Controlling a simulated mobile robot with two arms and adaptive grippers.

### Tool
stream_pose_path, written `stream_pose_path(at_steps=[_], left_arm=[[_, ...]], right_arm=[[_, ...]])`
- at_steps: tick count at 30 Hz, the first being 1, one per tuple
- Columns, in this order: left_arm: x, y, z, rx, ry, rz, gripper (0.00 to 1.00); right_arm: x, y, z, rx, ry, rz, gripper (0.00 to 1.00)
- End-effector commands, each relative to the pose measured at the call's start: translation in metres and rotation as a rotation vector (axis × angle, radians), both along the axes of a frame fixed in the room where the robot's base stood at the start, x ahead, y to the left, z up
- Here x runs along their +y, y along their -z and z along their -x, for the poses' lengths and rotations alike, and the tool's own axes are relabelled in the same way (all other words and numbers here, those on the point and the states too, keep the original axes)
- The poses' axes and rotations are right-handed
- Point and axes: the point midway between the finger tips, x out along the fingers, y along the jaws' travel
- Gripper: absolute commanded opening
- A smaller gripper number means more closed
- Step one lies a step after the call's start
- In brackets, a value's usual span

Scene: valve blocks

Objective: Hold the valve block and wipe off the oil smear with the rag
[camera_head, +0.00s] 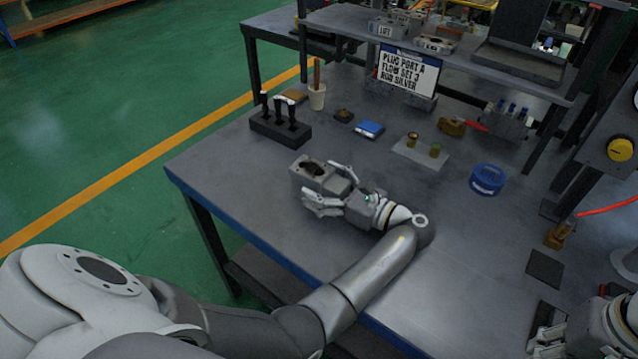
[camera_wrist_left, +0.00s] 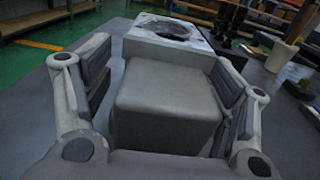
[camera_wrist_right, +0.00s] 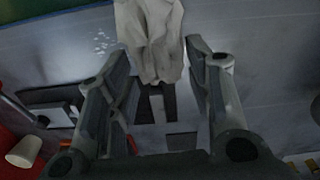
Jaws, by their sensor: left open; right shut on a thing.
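The grey valve block (camera_head: 303,180) sits on the table near its left front part, with a dark patch on its top. In the left wrist view the block (camera_wrist_left: 168,92) stands between my fingers, the dark patch (camera_wrist_left: 176,28) at its far end. My left gripper (camera_head: 330,188) is open, with one finger on each side of the block. My right gripper (camera_head: 546,345) is at the bottom right of the head view. In the right wrist view it is shut on a whitish crumpled rag (camera_wrist_right: 152,38), which hangs past the fingertips.
A sign (camera_head: 407,72) hangs at the shelf.

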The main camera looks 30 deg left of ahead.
Motion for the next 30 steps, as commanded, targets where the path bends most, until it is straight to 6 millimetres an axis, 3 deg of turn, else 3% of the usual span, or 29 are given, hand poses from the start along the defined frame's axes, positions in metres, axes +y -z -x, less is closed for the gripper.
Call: stream_pose_path(at_steps=[7,25,30], left_arm=[[-0.0005,-0.0002,0.0000,0.000,0.000,0.000,0.79],[-0.0002,-0.0002,0.0000,-0.001,0.000,0.000,0.01],[-0.0002,-0.0002,0.0000,-0.001,0.000,0.000,0.00]], right_arm=[[-0.0001,0.0000,0.0000,0.000,0.000,0.000,0.28],[0.0000,0.0000,0.0000,0.000,0.000,0.000,0.28],[0.0000,0.0000,0.0000,0.000,0.000,0.000,0.28]])
